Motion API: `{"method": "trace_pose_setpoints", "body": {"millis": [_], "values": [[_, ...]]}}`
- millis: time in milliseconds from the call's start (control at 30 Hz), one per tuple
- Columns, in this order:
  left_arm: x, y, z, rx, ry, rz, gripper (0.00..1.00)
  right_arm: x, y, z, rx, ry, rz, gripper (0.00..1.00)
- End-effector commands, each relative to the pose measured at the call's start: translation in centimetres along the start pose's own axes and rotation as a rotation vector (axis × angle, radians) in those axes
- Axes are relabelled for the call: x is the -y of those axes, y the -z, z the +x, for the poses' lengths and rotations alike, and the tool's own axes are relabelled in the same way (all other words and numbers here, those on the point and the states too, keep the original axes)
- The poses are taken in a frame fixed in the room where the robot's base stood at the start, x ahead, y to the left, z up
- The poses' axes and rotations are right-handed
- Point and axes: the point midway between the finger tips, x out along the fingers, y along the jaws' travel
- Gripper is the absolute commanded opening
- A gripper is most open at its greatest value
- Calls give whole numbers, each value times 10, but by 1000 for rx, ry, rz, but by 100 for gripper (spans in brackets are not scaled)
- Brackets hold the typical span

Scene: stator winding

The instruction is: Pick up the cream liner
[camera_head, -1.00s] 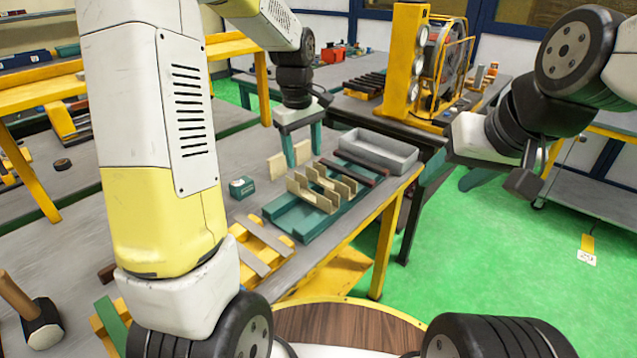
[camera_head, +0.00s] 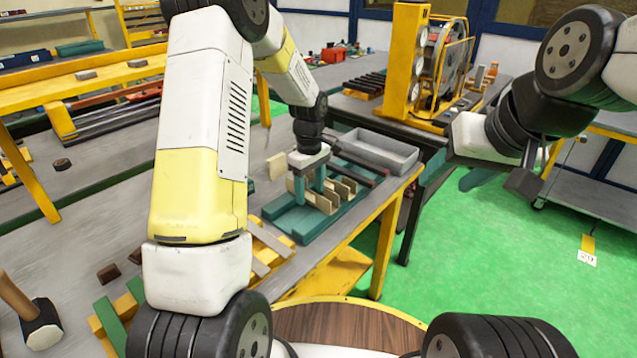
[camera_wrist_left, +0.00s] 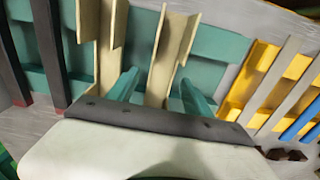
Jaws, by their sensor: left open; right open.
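Several cream liners, angled channel-shaped pieces, stand on a teal tray (camera_head: 285,222) on the bench. My left gripper (camera_head: 309,186) points down over them, open. In the left wrist view its two teal fingers (camera_wrist_left: 158,92) are on either side of one cream liner (camera_wrist_left: 164,62), with gaps visible, so it is not gripped. A second cream liner (camera_wrist_left: 101,45) is just left of the left finger. In the head view the liners (camera_head: 341,186) are partly hidden by the gripper. My right gripper (camera_head: 478,178) is open and empty over the floor, away from the bench.
A grey bin (camera_head: 375,150) stands behind the tray. Dark bars (camera_wrist_left: 47,50) lie beside the liners. A yellow rack with grey strips (camera_wrist_left: 270,90) is on the other side. A hammer (camera_head: 38,325) lies at front left. A yellow machine (camera_head: 404,70) stands on the far bench.

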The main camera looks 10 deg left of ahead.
Motion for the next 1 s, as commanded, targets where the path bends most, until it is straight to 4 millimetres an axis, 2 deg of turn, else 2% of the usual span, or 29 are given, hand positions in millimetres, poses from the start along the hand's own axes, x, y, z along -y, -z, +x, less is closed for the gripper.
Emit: {"method": "trace_pose_setpoints", "body": {"millis": [233,400,500,800,1000], "values": [[0,0,2,0,-1,0,59,0,0,0,0,0,0,52],[0,0,2,0,-1,0,26,0,0,0,0,0,0,52],[0,0,2,-1,-1,0,11,0,0,0,0,0,0,52],[0,0,0,-1,-1,0,11,0,0,0,0,0,0,52],[-1,0,-14,-2,-3,0,11,0,0,0,0,0,0,52]]}}
